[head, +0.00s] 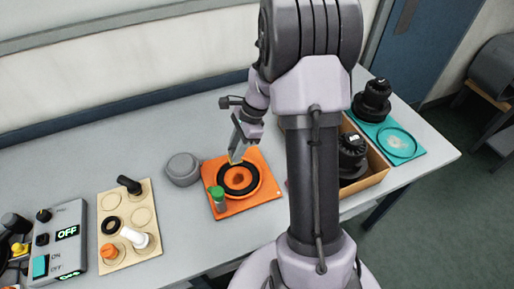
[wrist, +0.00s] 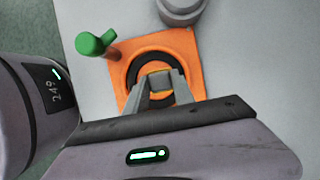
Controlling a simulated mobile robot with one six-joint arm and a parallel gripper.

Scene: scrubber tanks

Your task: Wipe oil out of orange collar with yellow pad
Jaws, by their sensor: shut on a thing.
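My gripper (head: 237,156) reaches down over the collar's far side. In the wrist view my gripper (wrist: 161,84) is shut on a small brownish-grey block between its fingertips. A yellowish edge shows at the fingertips in the head view, likely the yellow pad (head: 235,159). I cannot tell whether it touches the collar.
A grey round lid (head: 183,169) sits left of the mat. A beige board (head: 128,222) with pegs and a control box (head: 62,240) lie further left. A cardboard box (head: 372,183) and teal mat (head: 411,147) are right.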

